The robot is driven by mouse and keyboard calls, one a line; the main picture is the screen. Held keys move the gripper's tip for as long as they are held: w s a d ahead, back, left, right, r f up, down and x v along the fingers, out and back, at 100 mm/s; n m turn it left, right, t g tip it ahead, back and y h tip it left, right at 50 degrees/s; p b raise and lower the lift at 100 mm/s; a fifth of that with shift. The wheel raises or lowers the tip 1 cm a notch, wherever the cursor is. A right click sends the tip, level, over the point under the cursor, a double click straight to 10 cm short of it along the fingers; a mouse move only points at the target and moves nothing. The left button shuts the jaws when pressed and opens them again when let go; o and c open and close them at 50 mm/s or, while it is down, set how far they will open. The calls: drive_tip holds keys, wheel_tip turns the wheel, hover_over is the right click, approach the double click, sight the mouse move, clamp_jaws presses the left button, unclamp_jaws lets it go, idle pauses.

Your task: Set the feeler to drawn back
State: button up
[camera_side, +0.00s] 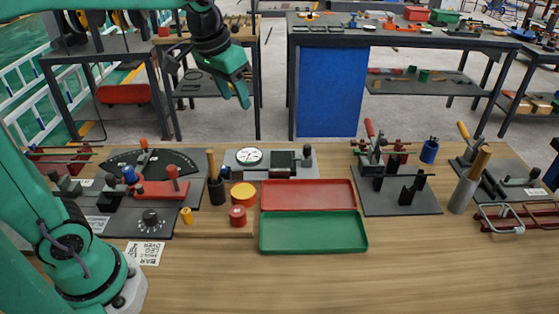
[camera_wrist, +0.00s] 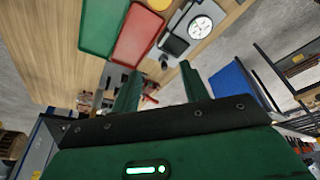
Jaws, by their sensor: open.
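A gauge station with a round white dial (camera_side: 249,156) stands on a grey plate at the back middle of the bench. Beside the dial is a dark block (camera_side: 283,159), and to its right a small upright post (camera_side: 306,155). Which part is the feeler, and its position, I cannot tell. In the wrist view the dial (camera_wrist: 200,27) and a dark block (camera_wrist: 175,45) show beyond my fingers. My gripper (camera_side: 235,98) is open and empty, high above the back of the bench and apart from the station. Its two fingers (camera_wrist: 160,82) are spread in the wrist view.
A red tray (camera_side: 308,194) and a green tray (camera_side: 314,247) lie in front of the station. Black and grey cups with wooden handles (camera_side: 466,192) stand upright on both sides. A clamp fixture (camera_side: 400,200) is at right. The front bench is clear.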

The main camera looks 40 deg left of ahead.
drive_tip(key=w+f+g, duration=0.2)
drive_tip(key=w+f, duration=0.3)
drive_tip(key=w, duration=0.9)
drive_tip(key=g, duration=0.1)
hover_over(308, 146)
drive_tip(key=f, duration=1)
drive_tip(key=shift+s+a+f, duration=0.1)
drive_tip(key=shift+s+f, duration=0.05)
drive_tip(key=shift+s, duration=0.15)
drive_tip(key=shift+w+f, duration=0.3)
drive_tip(key=shift+f, duration=0.2)
drive_tip(key=shift+f, duration=3.9)
clamp_jaws()
